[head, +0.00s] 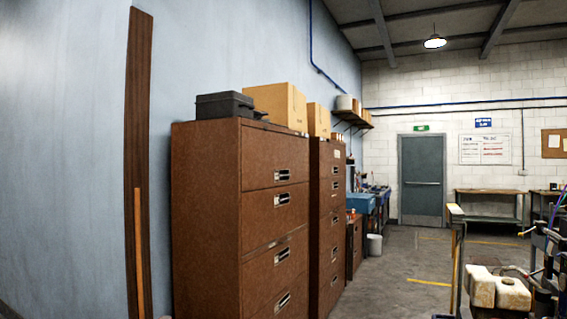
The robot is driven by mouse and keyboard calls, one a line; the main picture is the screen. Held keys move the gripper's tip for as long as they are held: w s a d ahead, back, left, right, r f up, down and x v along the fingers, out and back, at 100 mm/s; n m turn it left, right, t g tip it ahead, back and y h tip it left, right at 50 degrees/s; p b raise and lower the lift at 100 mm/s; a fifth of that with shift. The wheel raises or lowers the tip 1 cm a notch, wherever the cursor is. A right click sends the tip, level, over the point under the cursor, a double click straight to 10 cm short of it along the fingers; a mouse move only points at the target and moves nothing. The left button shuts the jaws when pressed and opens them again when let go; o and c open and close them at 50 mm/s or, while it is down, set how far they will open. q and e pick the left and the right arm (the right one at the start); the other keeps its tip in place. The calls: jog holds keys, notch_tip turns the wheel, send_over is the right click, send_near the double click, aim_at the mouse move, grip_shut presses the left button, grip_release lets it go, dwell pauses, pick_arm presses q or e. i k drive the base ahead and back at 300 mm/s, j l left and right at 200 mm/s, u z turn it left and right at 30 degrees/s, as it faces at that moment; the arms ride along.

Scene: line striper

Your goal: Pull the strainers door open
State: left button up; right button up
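No door labelled for strainers can be made out in the head view. A tall brown cabinet (221,225) stands at the left, with stacked drawer fronts and metal handles, all closed. A second similar brown cabinet (328,225) stands just behind it, also closed. A grey door (421,180) in the far white wall is shut. Neither my left nor my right gripper is in view.
A line striper machine (499,290) with pale tanks stands at the lower right. Workbenches (490,207) line the far wall. A black case (228,105) and cardboard boxes (277,104) sit atop the cabinets. The grey floor (394,265) between cabinets and machine is clear.

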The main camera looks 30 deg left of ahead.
aim_at(268, 158)
jog(key=i+j, duration=0.2)
jog(key=i, duration=0.2)
jog(key=i+j, duration=0.2)
jog(key=i, duration=0.2)
